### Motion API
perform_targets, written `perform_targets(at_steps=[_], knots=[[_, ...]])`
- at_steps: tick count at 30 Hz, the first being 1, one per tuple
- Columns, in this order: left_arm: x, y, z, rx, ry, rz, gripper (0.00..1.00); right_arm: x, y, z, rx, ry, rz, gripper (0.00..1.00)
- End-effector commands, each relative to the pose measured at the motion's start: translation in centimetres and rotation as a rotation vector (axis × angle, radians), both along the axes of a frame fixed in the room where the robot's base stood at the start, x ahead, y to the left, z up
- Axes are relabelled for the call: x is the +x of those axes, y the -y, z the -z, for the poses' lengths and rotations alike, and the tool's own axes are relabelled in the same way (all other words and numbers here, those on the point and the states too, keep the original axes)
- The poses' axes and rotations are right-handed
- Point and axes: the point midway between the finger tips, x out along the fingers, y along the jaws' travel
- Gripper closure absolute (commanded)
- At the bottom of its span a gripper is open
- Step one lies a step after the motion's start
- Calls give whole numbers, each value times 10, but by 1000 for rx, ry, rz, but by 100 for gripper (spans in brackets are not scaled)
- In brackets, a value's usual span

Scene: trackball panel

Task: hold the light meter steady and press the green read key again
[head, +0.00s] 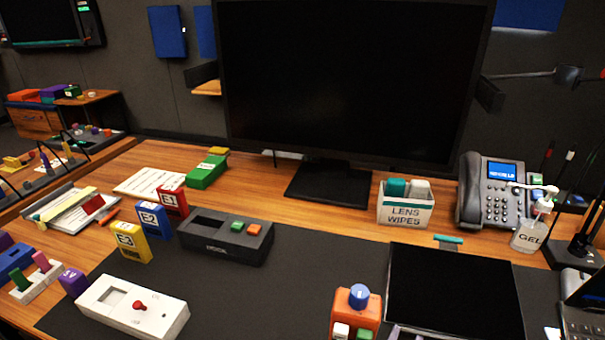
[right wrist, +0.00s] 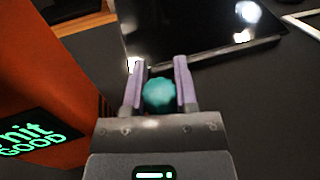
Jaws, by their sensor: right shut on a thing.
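The orange light meter (head: 357,301) stands at the bottom middle of the head view, with a blue knob (head: 359,296) on top. A white key (head: 341,331) and the green key (head: 364,334) show at the frame's lower edge. In the right wrist view the meter's orange side (right wrist: 45,70) fills the left, with a green-lit display (right wrist: 28,137) reading "nit GOOD", partly cut off. My right gripper (right wrist: 158,85), with purple fingers, is shut on a round teal thing (right wrist: 159,95) beside the meter. It also shows at the bottom of the head view (head: 402,333). My left gripper is out of view.
A black panel (head: 455,290) lies right of the meter. A dark trackball-style box (head: 215,248) and a white box with a red knob (head: 135,306) are to the left. The lens wipes box (head: 405,211) and a phone (head: 489,197) stand behind. The dark mat (head: 280,290) left of the meter is clear.

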Motion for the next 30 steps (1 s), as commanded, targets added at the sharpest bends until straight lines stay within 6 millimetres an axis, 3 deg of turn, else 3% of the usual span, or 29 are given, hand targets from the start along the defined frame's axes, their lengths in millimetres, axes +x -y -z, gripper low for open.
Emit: perform_targets(at_steps=[8,9,15,23,30], knots=[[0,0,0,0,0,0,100,0,0,0,0,0,0,100],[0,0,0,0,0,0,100,0,0,0,0,0,0,62],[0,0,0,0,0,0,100,0,0,0,0,0,0,23],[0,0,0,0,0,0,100,-3,-2,0,1,-1,-1,23],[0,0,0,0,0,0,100,-45,-27,1,3,-4,-1,23]])
